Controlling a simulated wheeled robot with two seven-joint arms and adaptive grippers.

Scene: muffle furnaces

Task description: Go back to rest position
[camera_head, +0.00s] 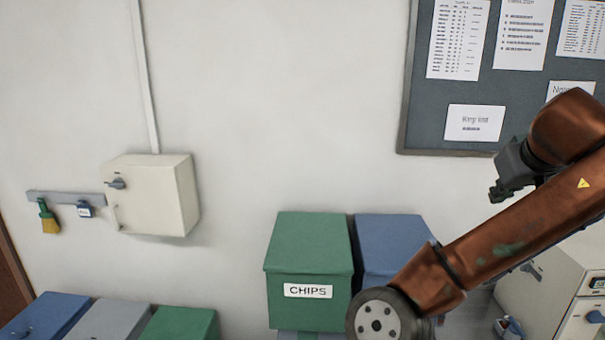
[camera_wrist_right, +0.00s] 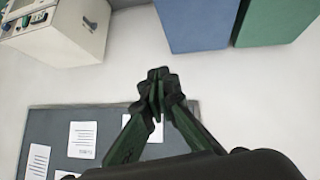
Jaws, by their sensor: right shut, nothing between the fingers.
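My right arm comes in from the right in the head view, bent back on itself. My right gripper (camera_head: 502,190) is at the upper right, in front of the wall and just below the notice board. In the right wrist view the gripper (camera_wrist_right: 157,90) has its dark green fingers together, with nothing between them. It is apart from everything around it. My left gripper is in neither view.
A green box labelled CHIPS (camera_head: 310,243) and a blue box (camera_head: 392,245) stand below. A furnace (camera_head: 548,288) is at the lower right, partly behind my arm. The notice board (camera_head: 425,104) and a wall cabinet (camera_head: 155,195) hang on the wall. The wall's middle is clear.

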